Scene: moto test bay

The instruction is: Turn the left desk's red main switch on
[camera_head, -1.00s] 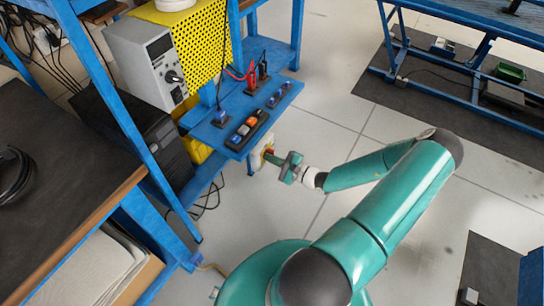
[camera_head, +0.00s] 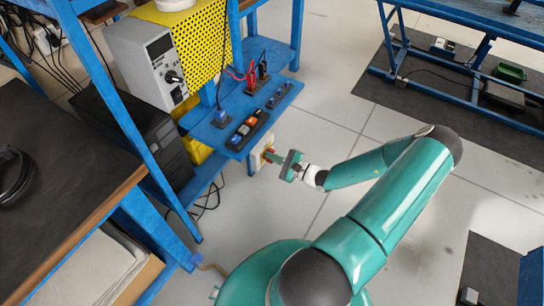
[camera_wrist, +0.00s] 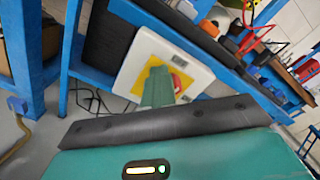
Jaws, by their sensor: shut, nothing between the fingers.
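The red main switch (camera_wrist: 178,82) sits on a yellow patch of a white plate (camera_wrist: 196,66) in the wrist view. The plate hangs just under the left desk's blue shelf (camera_head: 288,97). In the head view the white plate (camera_head: 256,160) shows small, with bits of red beside my fingertips. My gripper (camera_head: 271,157) is shut and empty, pointing at the plate. In the wrist view its green fingers (camera_wrist: 158,84) overlap the switch's left side and hide part of it. I cannot tell whether they touch it, or which way the switch is set.
On the shelf above are a black socket strip (camera_head: 249,126) and red leads (camera_head: 245,74). A grey power unit (camera_head: 146,62) stands behind, at left. Blue desk legs and loose cables are close by on the left.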

